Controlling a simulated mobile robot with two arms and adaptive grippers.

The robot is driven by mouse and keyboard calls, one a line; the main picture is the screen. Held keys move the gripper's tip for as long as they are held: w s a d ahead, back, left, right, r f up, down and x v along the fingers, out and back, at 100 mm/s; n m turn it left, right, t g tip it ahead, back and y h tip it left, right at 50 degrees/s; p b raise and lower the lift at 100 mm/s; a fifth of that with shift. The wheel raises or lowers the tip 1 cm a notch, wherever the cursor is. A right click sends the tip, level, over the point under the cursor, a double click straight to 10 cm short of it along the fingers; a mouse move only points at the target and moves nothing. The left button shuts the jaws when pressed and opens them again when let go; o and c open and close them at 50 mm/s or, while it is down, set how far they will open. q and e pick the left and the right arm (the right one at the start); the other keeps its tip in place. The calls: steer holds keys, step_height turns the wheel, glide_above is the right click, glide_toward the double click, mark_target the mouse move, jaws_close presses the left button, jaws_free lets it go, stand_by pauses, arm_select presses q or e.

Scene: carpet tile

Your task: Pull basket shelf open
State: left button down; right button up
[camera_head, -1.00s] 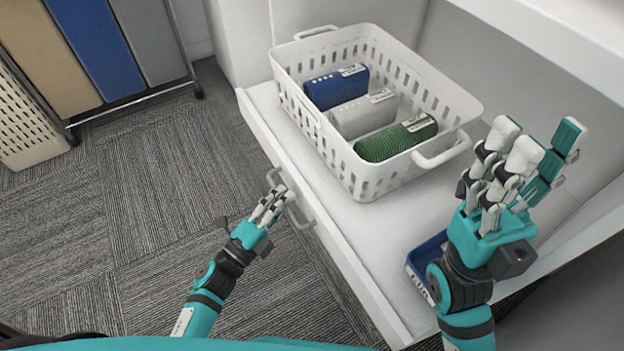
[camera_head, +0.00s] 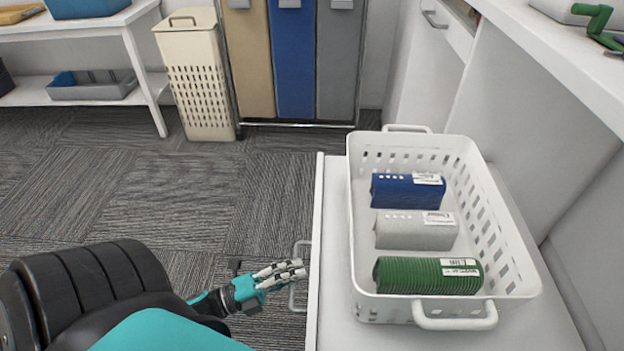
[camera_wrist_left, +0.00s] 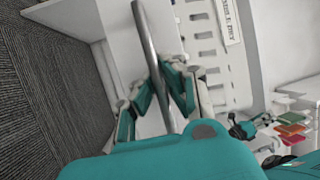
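The white basket shelf (camera_head: 335,200) is pulled out from the white unit and carries a white slotted basket (camera_head: 450,146). Its grey bar handle (camera_head: 293,292) is on the left front face and shows large in the left wrist view (camera_wrist_left: 147,40). My left gripper (camera_head: 292,272) is at this handle, its fingers reaching over the bar. In the left wrist view the fingers (camera_wrist_left: 152,95) are spread on both sides of the bar, with a gap visible. My right gripper is outside the head view; a small teal and dark hand (camera_wrist_left: 242,128) shows at the wrist view's right, its fingers unclear.
The basket holds a blue (camera_head: 408,190), a grey (camera_head: 415,230) and a green ribbed item (camera_head: 428,275). A cream hamper (camera_head: 197,85) and a rack of coloured panels (camera_head: 295,60) stand behind. Carpet left of the shelf is free.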

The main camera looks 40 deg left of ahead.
arm_select(q)
steer(key=shift+s+a+f, duration=0.15)
steer(key=shift+s+a, duration=0.1)
steer(key=c, duration=1.4)
jaws_free()
steer(key=v, duration=1.2)
